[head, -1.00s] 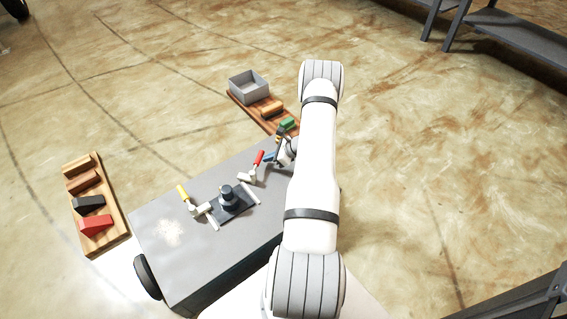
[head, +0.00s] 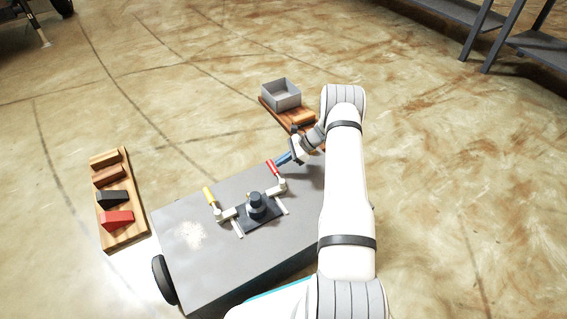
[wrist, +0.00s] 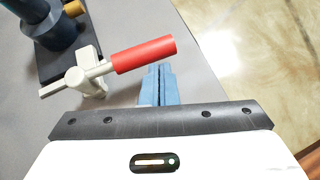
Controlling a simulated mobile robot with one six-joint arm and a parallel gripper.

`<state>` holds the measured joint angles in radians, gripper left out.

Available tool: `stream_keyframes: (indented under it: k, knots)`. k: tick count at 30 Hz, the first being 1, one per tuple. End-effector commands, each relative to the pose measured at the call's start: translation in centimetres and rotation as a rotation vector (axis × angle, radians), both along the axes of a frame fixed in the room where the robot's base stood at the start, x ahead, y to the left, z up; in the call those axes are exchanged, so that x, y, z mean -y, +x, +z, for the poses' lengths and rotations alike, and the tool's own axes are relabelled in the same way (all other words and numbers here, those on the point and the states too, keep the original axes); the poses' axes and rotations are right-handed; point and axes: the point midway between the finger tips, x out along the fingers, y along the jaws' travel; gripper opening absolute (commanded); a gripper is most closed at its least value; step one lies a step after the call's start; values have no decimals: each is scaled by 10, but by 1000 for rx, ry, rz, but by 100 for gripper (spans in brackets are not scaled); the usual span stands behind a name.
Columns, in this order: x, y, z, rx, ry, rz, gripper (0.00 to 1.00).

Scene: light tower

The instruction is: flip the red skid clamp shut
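The red skid clamp (head: 273,168) stands at the right of a dark base plate on the grey skid. Its red handle slants up and to the left from a white pivot in the head view. In the wrist view the red handle (wrist: 145,54) extends to the right from its white pivot, just beyond my fingertips. My gripper (head: 277,164) has blue fingers, close beside the handle on its far right side. In the wrist view the fingers (wrist: 158,70) are together with nothing between them. Whether they touch the handle I cannot tell.
A yellow-handled clamp (head: 210,197) stands left of the dark round fitting (head: 256,203). A wooden board (head: 130,235) with several blocks lies left of the skid. A grey bin (head: 281,95) sits on another board behind. The skid's left top is clear.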

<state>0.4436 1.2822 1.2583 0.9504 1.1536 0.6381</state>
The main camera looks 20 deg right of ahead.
Motion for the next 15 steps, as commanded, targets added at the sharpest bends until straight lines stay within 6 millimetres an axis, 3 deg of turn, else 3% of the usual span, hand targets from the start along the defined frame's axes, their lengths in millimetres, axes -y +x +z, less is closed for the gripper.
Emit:
stream_keyframes:
  k: [15]
  knots:
    - [-14,3,0,-1,2,7,0]
